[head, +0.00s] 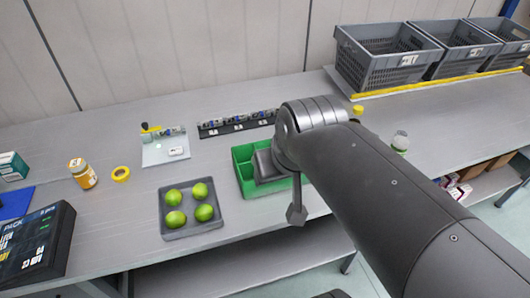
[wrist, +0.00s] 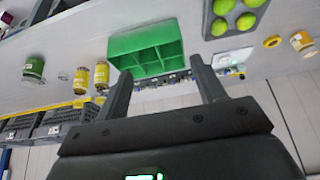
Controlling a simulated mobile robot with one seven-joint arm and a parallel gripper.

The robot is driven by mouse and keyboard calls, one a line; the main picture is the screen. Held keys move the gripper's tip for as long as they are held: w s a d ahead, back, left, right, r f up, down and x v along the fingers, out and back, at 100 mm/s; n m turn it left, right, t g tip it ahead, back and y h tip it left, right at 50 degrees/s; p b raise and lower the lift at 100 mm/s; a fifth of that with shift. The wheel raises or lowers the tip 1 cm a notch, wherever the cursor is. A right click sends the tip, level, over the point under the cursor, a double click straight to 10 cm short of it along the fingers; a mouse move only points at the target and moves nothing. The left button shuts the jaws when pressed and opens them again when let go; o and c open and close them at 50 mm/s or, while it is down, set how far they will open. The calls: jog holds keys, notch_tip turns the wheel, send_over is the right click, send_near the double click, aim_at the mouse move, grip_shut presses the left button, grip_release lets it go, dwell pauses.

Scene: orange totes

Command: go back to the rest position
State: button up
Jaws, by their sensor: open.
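My gripper (wrist: 160,66) is open and empty in the wrist view, with its two dark fingers apart. Nothing is between the fingertips; the green divided bin (wrist: 176,32) lies beyond them. In the head view, my arm reaches in from the lower right and its end hangs over the right part of the green bin (head: 243,177). The arm hides part of the bin, and the gripper is mostly hidden there. The wrist view is upside down compared with the head view.
A grey tray (head: 191,231) holds several limes left of the bin. A jar (head: 82,174), yellow tape (head: 121,173) and dark device (head: 37,245) stand further left. A parts rail (head: 238,124) lies behind. Grey crates (head: 388,68) stand back right. A bottle (head: 400,142) is beside my arm.

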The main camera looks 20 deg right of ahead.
jog(key=shift+s+a+f, duration=0.15)
jog(key=shift+s+f, duration=0.35)
jog(key=shift+s, duration=0.25)
jog(key=shift+o, duration=0.5)
dwell(0.9)
